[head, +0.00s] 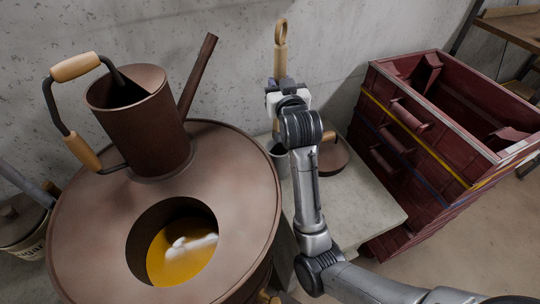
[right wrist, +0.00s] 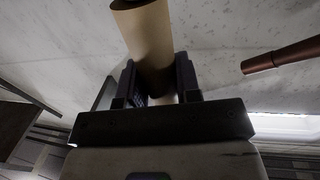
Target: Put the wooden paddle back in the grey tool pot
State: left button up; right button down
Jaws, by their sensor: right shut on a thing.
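The wooden paddle (head: 281,50) stands upright in front of the concrete wall, with a ring-shaped top end. My right gripper (head: 280,83) is shut on the paddle's shaft and holds it up above the low bench. In the right wrist view the shaft (right wrist: 147,35) sits between the two fingers (right wrist: 157,82). The grey tool pot (head: 279,158) stands on the bench below, beside the large brown drum. My right forearm hides much of the pot, and its inside is hard to see. My left gripper is not in view.
A brown can with a long spout (head: 197,75) stands on the drum (head: 90,235), left of my right arm. A round brown lidded pan (head: 333,158) sits on the bench (head: 372,205). Stacked red crates (head: 440,150) stand at the right. The bench's front right is clear.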

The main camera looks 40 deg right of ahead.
notch_tip(320, 180, down, 16)
jog(key=shift+s+d+f+b, duration=0.1)
jog(key=shift+f+b, duration=0.15)
jog(key=shift+b, duration=0.35)
jog(key=shift+f, duration=0.1)
jog(key=shift+f, duration=0.1)
jog(key=c, duration=0.8)
grip_release()
jog(key=shift+r, duration=0.25)
jog(key=v, duration=1.2)
